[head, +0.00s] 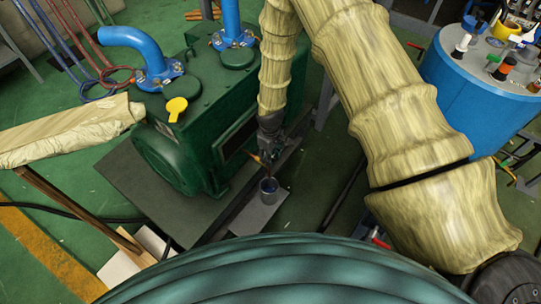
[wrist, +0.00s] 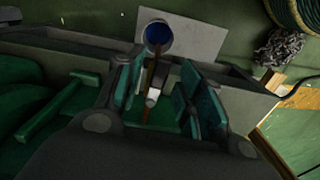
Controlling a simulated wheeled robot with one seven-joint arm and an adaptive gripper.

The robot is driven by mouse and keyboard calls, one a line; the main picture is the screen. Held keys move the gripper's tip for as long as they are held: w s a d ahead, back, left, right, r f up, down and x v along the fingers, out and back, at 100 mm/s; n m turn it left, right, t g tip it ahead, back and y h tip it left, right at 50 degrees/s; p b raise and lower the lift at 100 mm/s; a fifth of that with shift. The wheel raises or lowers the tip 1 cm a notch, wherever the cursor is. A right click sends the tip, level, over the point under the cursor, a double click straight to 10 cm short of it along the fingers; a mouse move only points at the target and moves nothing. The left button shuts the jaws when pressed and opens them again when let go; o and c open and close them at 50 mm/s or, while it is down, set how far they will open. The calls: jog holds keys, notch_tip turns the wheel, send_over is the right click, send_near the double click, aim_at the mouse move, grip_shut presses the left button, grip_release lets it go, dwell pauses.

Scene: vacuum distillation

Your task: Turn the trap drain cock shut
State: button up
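A small pale fitting (wrist: 152,98), which looks like the drain cock, shows between my gripper's fingers in the wrist view; its handle angle is too dark to tell. A brown streak (wrist: 149,72) runs from it toward a grey cup with dark blue inside (wrist: 158,36). In the head view the cup (head: 268,187) stands just below my gripper (head: 268,148), beside the green machine (head: 190,140), with an orange-brown streak (head: 261,160) above it. My gripper (wrist: 158,88) is open, its two teal-padded fingers apart on either side of the fitting. I cannot tell whether either finger touches it.
The cup stands on a light grey plate (head: 250,216). Blue pipes (head: 140,50) and a yellow tag (head: 176,107) are on top of the machine. A blue drum (head: 465,85) with bottles stands at the right. A coiled chain (wrist: 280,46) lies on the floor in the wrist view.

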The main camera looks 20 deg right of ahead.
jog(key=shift+c, duration=0.3)
grip_shut()
jog(key=shift+w+a+r+m+p, duration=0.15)
jog(key=shift+a+m+p, duration=0.6)
jog(key=shift+m, duration=2.1)
jog(key=shift+w+a+f+m+p, duration=0.1)
jog(key=shift+w+a+m+p, duration=0.2)
jog(key=shift+a+m, duration=1.7)
jog(key=shift+w+a+r+m+p, duration=0.15)
jog(key=shift+m+p, duration=0.4)
jog(key=shift+m, duration=3.2)
jog(key=shift+f, duration=0.1)
